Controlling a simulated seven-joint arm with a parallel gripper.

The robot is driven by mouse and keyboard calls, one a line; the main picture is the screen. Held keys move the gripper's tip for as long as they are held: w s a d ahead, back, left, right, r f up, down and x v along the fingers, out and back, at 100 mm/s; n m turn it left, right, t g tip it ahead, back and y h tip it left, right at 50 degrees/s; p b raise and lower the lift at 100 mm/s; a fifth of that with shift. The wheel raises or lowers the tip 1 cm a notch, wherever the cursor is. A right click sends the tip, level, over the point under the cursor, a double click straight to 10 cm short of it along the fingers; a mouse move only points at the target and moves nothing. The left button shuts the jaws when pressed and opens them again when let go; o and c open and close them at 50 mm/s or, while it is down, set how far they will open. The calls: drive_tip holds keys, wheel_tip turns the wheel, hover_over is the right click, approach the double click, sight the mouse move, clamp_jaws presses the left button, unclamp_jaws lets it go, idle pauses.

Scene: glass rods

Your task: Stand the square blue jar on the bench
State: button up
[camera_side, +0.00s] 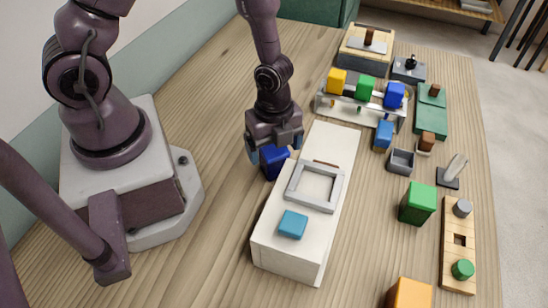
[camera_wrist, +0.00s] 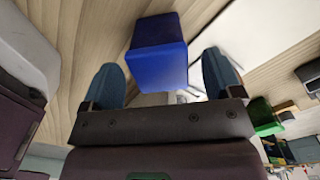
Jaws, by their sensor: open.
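The square blue jar (camera_side: 275,163) is a dark blue block beside the left long edge of the white box, at my gripper's fingers. My gripper (camera_side: 274,150) points down over it with its fingers apart. In the wrist view the jar (camera_wrist: 158,52) shows upper middle, with one blue finger on each side and a visible gap to each; the gripper (camera_wrist: 165,82) is open and not closed on it. The wooden bench (camera_side: 190,270) lies around and below. I cannot tell whether the jar's underside touches the bench.
The white box (camera_side: 290,262) carries a grey square frame (camera_side: 315,186) and a light blue block (camera_side: 292,224). A rack (camera_side: 360,112) with yellow, green and blue blocks stands behind. A green block (camera_side: 417,203) and an orange block (camera_side: 409,293) stand right.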

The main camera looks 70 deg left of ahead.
drive_tip(key=shift+f, duration=0.75)
drive_tip(key=c, duration=1.2)
drive_tip(key=shift+r, duration=0.15)
